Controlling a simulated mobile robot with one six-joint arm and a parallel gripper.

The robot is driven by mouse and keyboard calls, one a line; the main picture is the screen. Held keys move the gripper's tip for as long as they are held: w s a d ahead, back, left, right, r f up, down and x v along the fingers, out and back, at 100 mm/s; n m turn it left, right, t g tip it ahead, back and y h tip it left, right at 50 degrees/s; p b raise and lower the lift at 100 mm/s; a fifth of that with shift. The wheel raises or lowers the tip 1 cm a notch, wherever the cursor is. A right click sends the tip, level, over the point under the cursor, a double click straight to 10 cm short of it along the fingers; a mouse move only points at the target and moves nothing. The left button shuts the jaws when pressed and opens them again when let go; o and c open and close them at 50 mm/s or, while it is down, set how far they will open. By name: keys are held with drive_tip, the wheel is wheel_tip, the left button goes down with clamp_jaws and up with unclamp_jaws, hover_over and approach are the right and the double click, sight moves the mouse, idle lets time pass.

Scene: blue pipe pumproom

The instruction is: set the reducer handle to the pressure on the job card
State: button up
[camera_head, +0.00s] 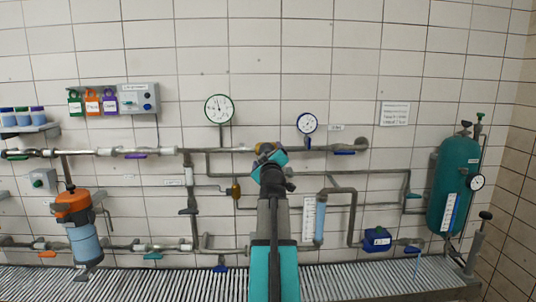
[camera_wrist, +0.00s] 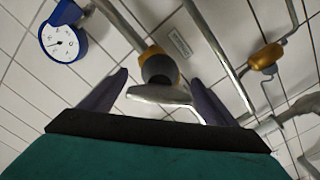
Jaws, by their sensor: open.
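The reducer handle (camera_wrist: 160,95) is a silver lever below a dark round knob and a gold collar on a pipe, seen in the wrist view. My gripper (camera_wrist: 159,78) is open, with one dark finger on each side of the handle. I cannot tell whether a finger touches it. In the head view my gripper (camera_head: 268,158) is up at the upper pipe and covers most of the reducer. The job card (camera_head: 395,113) is a white sheet on the wall, too small to read. A blue-rimmed gauge (camera_head: 307,123) stands right of my gripper; it also shows in the wrist view (camera_wrist: 63,43).
A green-rimmed gauge (camera_head: 219,108) stands left of my gripper. Several pipes run along the tiled wall. A gold fitting (camera_wrist: 266,57) is right of my gripper. A teal tank (camera_head: 456,182) stands at the right, an orange-topped filter (camera_head: 75,207) at the left.

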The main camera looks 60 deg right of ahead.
drive_tip(key=shift+w+d, duration=0.35)
drive_tip(key=shift+d, duration=0.05)
drive_tip(key=c, duration=1)
drive_tip(key=shift+d, duration=0.15)
drive_tip(key=shift+c, duration=0.3)
